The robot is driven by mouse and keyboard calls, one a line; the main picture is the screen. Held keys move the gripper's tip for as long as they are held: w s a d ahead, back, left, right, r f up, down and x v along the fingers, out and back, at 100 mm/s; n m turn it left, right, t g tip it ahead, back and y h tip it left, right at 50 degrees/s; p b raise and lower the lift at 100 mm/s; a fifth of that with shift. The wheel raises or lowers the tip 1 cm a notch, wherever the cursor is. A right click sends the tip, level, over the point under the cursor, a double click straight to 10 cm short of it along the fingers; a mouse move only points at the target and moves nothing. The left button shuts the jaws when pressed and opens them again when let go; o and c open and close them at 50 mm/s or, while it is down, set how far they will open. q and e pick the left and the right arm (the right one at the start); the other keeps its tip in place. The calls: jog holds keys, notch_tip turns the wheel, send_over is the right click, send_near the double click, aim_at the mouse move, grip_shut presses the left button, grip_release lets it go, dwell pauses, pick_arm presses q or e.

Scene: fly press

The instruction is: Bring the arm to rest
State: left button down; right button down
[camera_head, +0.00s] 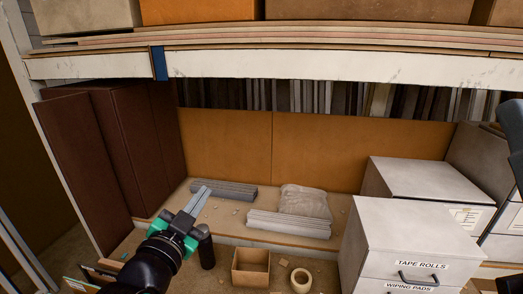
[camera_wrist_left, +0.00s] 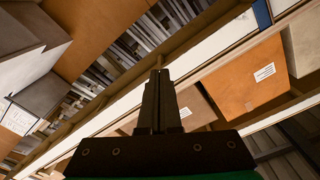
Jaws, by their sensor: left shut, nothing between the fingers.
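My left gripper (camera_head: 199,199) is in the lower left of the head view, on a black arm with a green and grey wrist. Its fingers are together and hold nothing. In the left wrist view the gripper (camera_wrist_left: 159,75) points up towards the shelf edge and boxes. In the head view the fingertips overlap the near side of the lower shelf, left of a dark grey bundle of strips. At the right edge a dark part, probably of my right arm, shows, but no right gripper fingers are visible.
A grey bundle (camera_head: 224,189), a white stack (camera_head: 289,224) and a pale bag (camera_head: 304,201) lie on the lower shelf. In front are an open cardboard box (camera_head: 250,268) and a tape roll (camera_head: 301,280). White drawers (camera_head: 414,238) stand at right. A shelf board (camera_head: 330,66) spans above.

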pick_arm(q)
jog(key=s+a+r+n+t, duration=0.2)
jog(key=s+r+n+t, duration=0.2)
jog(key=s+r, duration=0.7)
jog(key=s+a+r+n+t+y, duration=0.1)
jog(key=s+a+r+n+t, duration=0.2)
jog(key=s+r, duration=0.9)
jog(key=n+t, duration=0.1)
jog(key=t, duration=0.1)
jog(key=shift+s+a+t, duration=0.2)
jog(key=shift+s+t, duration=0.05)
jog(key=shift+t, duration=0.05)
